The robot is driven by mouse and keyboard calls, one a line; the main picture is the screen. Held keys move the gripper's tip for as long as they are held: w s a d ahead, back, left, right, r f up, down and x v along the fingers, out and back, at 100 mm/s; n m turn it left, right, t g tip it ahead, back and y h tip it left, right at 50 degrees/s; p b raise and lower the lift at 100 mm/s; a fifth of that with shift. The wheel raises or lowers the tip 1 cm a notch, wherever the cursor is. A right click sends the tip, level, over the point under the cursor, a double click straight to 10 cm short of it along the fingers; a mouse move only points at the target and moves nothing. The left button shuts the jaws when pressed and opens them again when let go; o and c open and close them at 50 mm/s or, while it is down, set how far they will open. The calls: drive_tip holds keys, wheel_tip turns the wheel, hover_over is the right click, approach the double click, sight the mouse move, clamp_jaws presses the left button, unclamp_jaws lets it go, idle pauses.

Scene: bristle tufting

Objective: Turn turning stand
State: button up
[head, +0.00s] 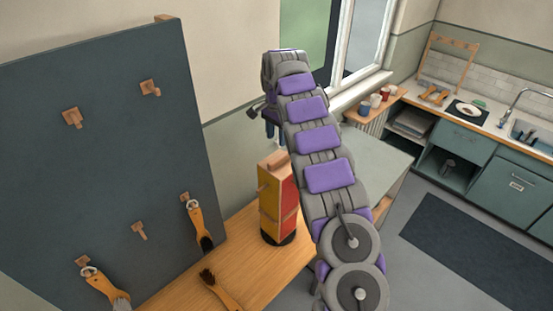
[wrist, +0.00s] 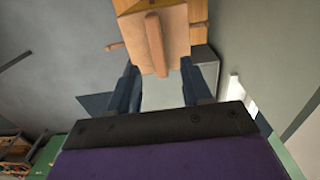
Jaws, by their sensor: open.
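The turning stand (head: 279,205) is a tall block with a yellow side and a red side, a wooden top with a raised grip, and a dark round base on the wooden bench. In the wrist view its wooden top (wrist: 175,30) and the upright grip bar (wrist: 155,43) show at the upper middle. A peg sticks out from its side. My gripper (head: 271,131) is above and beyond the stand in the head view, fingers down. In the wrist view my gripper (wrist: 159,66) is open, its two dark fingers apart, with the bar in line with the gap. I see no contact.
A dark pegboard (head: 100,150) with wooden hooks and hanging brushes stands at the left. A loose brush (head: 220,291) lies on the wooden bench (head: 250,275) near the stand. A pale green table (head: 380,160) is behind my arm. Kitchen cabinets (head: 515,183) are at the right.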

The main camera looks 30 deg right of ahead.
sight(280, 156)
drive_tip(key=f, duration=0.2)
drive_tip(key=d+f, duration=0.1)
drive_tip(key=f, duration=0.1)
drive_tip(key=d+f+p, duration=0.1)
drive_tip(key=f, duration=0.2)
drive_tip(key=shift+s+d, duration=0.1)
drive_tip(key=shift+d, duration=0.1)
drive_tip(key=shift+a+f, duration=0.2)
drive_tip(key=shift+f, duration=0.3)
drive_tip(key=shift+a+f, duration=0.15)
drive_tip(key=shift+f, duration=0.3)
drive_tip(key=shift+a+f, duration=0.4)
drive_tip(key=shift+a, duration=0.25)
drive_tip(key=shift+d, duration=0.4)
drive_tip(key=shift+c, duration=0.7)
drive_tip(key=shift+d, duration=0.35)
drive_tip(key=c, duration=0.3)
drive_tip(key=shift+a+f, duration=0.1)
drive_tip(key=shift+a, duration=0.1)
clamp_jaws()
